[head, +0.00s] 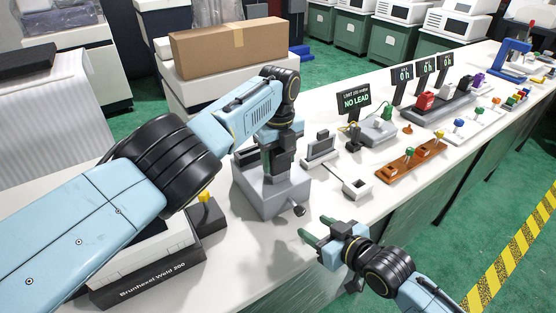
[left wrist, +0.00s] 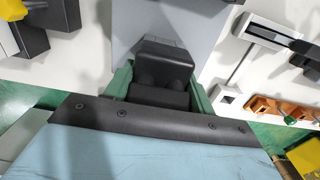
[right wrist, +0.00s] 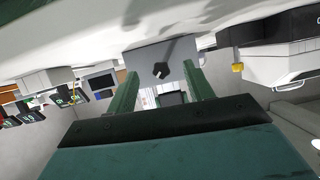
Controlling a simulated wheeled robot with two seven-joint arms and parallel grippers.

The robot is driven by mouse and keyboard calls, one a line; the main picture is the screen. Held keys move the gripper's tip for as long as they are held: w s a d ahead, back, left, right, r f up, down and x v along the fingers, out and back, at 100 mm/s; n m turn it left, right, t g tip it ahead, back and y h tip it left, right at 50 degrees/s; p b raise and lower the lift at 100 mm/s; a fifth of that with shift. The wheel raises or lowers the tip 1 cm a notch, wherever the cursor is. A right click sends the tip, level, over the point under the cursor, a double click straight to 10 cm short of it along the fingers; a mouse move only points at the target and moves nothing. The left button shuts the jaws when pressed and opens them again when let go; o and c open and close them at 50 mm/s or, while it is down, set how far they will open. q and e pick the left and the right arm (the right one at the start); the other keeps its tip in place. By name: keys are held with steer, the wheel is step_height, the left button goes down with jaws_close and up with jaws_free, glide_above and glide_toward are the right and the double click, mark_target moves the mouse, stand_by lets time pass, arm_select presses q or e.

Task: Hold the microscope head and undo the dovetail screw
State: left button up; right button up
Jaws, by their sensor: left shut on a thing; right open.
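The dark microscope head (head: 279,160) stands on a grey block-shaped base (head: 262,196) on the white bench. My left gripper (head: 281,146) is shut on the head from above; the left wrist view shows the dark head (left wrist: 165,62) between green fingers. The dovetail screw, a black knob (head: 299,210), sticks out of the base's front side. My right gripper (head: 316,229) is open and empty at the bench's front edge, apart from the knob. In the right wrist view the knob (right wrist: 160,71) appears beyond and between the open fingertips.
A box labelled Brunhexel Weld 200 (head: 150,268) lies left of the base. A small white square holder (head: 357,188) and a grey stand (head: 320,149) sit to its right. Farther right are an orange rack (head: 410,160) and a NO LEAD sign (head: 355,101). The bench before the knob is clear.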

mark_target(302, 212)
steer(key=shift+w+m, duration=0.15)
steer(key=shift+m, duration=0.45)
steer(key=shift+w+a, duration=0.7)
steer(key=shift+w, duration=0.25)
steer(key=shift+w+a, duration=0.7)
steer(key=shift+w, duration=0.2)
steer(key=c, duration=1)
